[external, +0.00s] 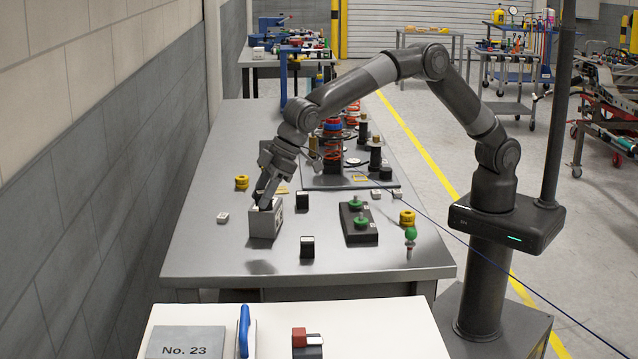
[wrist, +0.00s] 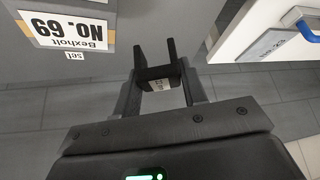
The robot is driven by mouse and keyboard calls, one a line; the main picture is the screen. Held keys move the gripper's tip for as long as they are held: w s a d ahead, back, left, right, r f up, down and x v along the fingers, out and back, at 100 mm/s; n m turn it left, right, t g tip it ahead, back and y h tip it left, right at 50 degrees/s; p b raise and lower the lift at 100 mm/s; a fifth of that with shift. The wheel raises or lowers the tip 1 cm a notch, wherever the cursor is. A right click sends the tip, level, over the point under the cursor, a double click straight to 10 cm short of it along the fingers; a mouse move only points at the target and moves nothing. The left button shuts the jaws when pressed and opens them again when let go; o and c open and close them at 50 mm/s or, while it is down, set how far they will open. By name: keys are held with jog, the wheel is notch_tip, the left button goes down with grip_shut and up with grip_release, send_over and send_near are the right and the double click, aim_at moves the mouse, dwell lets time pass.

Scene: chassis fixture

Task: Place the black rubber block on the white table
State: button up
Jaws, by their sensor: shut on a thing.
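In the wrist view, my gripper (wrist: 156,62) is shut on a small black block (wrist: 158,74) with pale lettering, which fits the black rubber block. The white table (external: 385,325) is in the foreground, in front of the bench and apart from my gripper. Its edge also shows at the top right of the wrist view (wrist: 232,32).
The white table carries a No. 23 plate (external: 186,342), a blue handle (external: 244,330) and a red, white and black block group (external: 307,341). Its right part is bare. Black pieces (external: 307,246), a green-knobbed fixture (external: 359,222) and yellow rings (external: 407,218) stand on the bench.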

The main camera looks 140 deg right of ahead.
jog(key=w+a+f+n+y, duration=0.1)
jog(key=w+a+n+y, duration=0.15)
jog(key=a, duration=1.25)
jog(key=w+a+f+n+y, duration=0.1)
jog(key=a+n, duration=0.3)
jog(key=a, duration=1.1)
jog(key=shift+m+t+h, duration=0.25)
jog(key=shift+t, duration=0.05)
jog(key=w+a+f, duration=0.1)
jog(key=a+f, duration=0.1)
jog(key=a, duration=0.1)
jog(key=w+a+f, duration=0.2)
jog(key=a, duration=0.2)
jog(key=w+a+f, duration=0.1)
jog(key=a+f, duration=0.1)
jog(key=a, duration=0.1)
jog(key=shift+w+a, duration=0.15)
jog(key=shift+w, duration=0.05)
jog(key=shift+w+a+f, duration=0.1)
jog(key=shift+a+f, duration=0.2)
jog(key=shift+f, duration=1.85)
jog(key=shift+f, duration=0.1)
jog(key=o, duration=1)
